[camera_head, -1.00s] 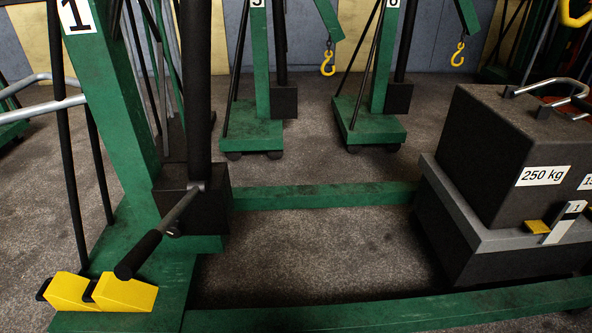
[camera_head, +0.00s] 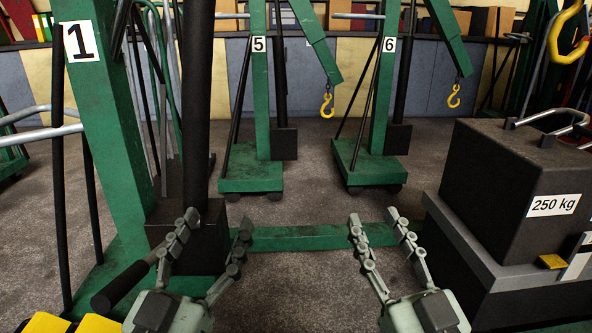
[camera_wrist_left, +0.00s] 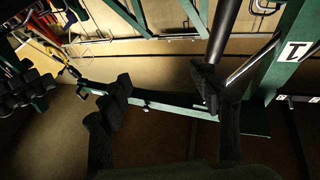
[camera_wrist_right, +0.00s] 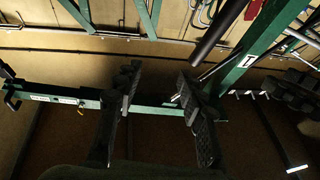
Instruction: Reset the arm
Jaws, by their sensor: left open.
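The green jack crane marked 1 (camera_head: 100,120) stands at the left, with an upright black cylinder (camera_head: 197,100) rising from a dark block (camera_head: 165,215) at its foot. A pump lever with a black grip (camera_head: 122,287) slopes down to the left from that block. My left gripper (camera_head: 215,226) is open and empty, in front of the block and right of the lever grip. My right gripper (camera_head: 377,220) is open and empty, over the floor between the crane and the weight. Both show spread fingers in their wrist views. The crane's lifting arm is out of the head view.
A dark 250 kg weight (camera_head: 520,180) rests on a grey-topped base at the right. A yellow pedal (camera_head: 95,325) is cut off at lower left. Cranes 5 (camera_head: 262,100) and 6 (camera_head: 380,100) stand behind. A yellow hook (camera_head: 568,35) hangs at upper right.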

